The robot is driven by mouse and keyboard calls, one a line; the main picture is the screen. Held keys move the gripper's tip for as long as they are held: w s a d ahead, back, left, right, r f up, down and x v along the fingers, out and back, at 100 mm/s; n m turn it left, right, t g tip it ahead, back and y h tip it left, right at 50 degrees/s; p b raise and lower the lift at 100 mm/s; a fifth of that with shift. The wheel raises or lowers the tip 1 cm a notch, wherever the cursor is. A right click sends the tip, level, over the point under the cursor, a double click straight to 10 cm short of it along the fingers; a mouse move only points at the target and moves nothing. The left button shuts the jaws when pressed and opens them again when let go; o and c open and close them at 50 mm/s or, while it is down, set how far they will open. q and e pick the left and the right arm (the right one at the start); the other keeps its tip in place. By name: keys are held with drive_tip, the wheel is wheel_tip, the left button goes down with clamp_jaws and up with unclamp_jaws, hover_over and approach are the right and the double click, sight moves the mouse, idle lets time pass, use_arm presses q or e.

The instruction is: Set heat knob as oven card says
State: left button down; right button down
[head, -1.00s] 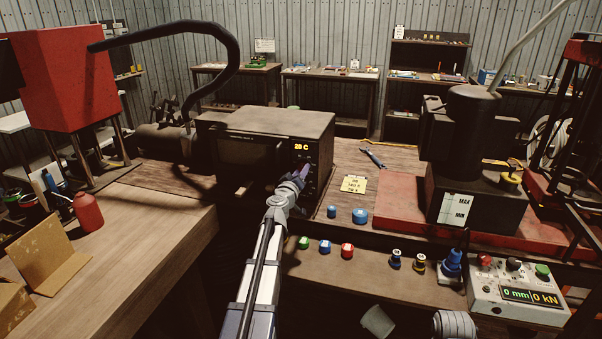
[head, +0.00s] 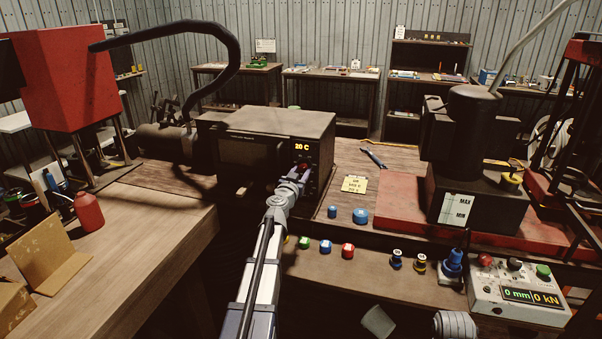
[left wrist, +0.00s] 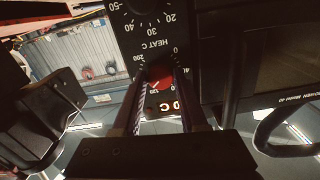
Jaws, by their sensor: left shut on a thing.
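The dark oven (head: 266,150) stands on the bench with its amber display (head: 305,148) reading 20 C. In the left wrist view, the red heat knob (left wrist: 160,78) sits on the black panel (left wrist: 150,30) below the words HEAT C, seen upside down, with a numbered scale around it. My left gripper (left wrist: 161,88) is shut on this knob, one finger on each side. In the head view my left gripper (head: 302,172) is at the oven's front panel and hides the knob. The yellow card (head: 354,184) lies right of the oven; its small print is hard to read.
A dark press (head: 475,150) on a red base and a control box (head: 518,292) reading 0 mm and 0 kN stand at right. A red bottle (head: 88,212) is at left.

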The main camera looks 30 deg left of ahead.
use_arm(q)
drive_tip(key=shift+m, duration=0.4)
drive_tip(key=shift+s, duration=0.1)
drive_tip(key=shift+c, duration=2.4)
unclamp_jaws()
drive_tip(key=v, duration=0.7)
drive_tip(key=shift+s, duration=0.35)
drive_tip(key=shift+d, duration=0.1)
